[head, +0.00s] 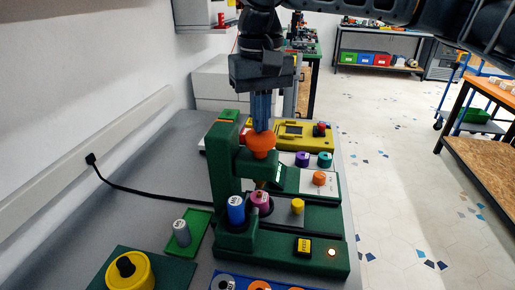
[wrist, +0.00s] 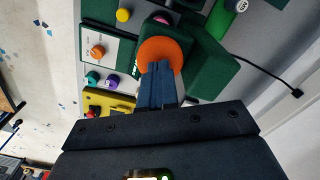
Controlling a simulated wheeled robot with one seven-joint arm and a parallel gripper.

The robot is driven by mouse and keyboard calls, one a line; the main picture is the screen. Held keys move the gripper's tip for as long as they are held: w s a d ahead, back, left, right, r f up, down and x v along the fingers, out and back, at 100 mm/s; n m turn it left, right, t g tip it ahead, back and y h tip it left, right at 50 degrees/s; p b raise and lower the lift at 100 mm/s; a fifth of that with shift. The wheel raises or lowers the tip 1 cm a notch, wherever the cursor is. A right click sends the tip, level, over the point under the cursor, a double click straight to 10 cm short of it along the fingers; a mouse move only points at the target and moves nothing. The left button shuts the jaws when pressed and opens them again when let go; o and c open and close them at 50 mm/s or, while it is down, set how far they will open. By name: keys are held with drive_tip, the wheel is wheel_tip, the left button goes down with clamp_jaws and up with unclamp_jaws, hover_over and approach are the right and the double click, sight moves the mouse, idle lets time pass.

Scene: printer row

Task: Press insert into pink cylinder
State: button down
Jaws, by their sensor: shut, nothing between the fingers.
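The green press (head: 222,165) stands on the grey table with a round orange knob (head: 260,146) at its top. The knob also shows in the wrist view (wrist: 162,52). The pink cylinder (head: 260,198) stands upright in a dark holder below the knob, and its edge shows in the wrist view (wrist: 161,19). My gripper (head: 262,129) points straight down with its fingers together and empty. Its tips are at the top of the orange knob; I cannot tell whether they touch it. An insert cannot be made out.
A blue cylinder (head: 236,210) stands left of the pink one. A grey cylinder (head: 181,233) stands on a green pad further left. A yellow knob (head: 297,206) and a lit lamp (head: 332,252) are to the right. A black cable (head: 140,191) crosses the table at left.

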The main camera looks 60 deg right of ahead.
drive_tip(key=shift+f+b, duration=1.25)
drive_tip(key=shift+b, duration=0.1)
drive_tip(key=shift+f+b, duration=0.6)
drive_tip(key=shift+b, duration=1.6)
idle(2.7)
drive_tip(key=shift+r, duration=0.15)
idle(0.7)
drive_tip(key=shift+r+p, duration=1.8)
drive_tip(key=shift+r, duration=1.95)
